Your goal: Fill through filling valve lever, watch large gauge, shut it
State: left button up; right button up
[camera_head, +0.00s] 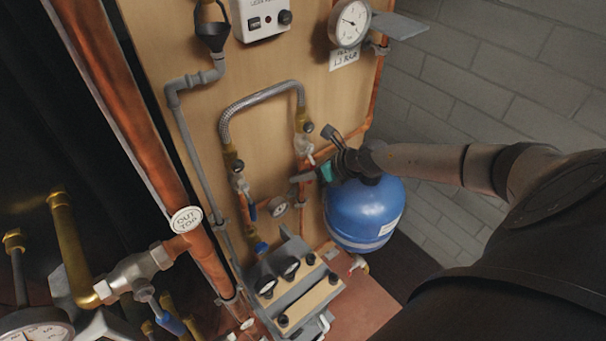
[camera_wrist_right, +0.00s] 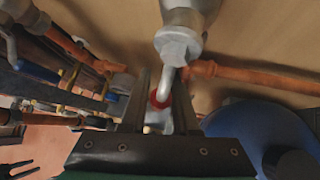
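The braided filling hose (camera_head: 262,97) arches between two valves on the wooden board. The right-hand valve has a lever with a red part (camera_head: 311,160); in the right wrist view its pale metal lever and red ring (camera_wrist_right: 160,99) show between my fingers. My right gripper (camera_head: 317,156) is open around this lever, with a visible gap beside it; the wrist view shows both fingers (camera_wrist_right: 161,92). Contact cannot be told. The left-hand valve has a blue lever (camera_head: 252,212). The large round gauge (camera_head: 349,23) is at the top right, above a label reading about 1.5 bar. My left gripper is not in view.
A blue vessel (camera_head: 362,215) stands just below my right gripper, also in the wrist view (camera_wrist_right: 255,130). Copper pipe (camera_head: 130,110) runs at left. A white control box (camera_head: 262,18) is at the top.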

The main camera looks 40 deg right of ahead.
jog(key=o, duration=0.3)
jog(key=shift+d, duration=0.1)
dwell(0.3)
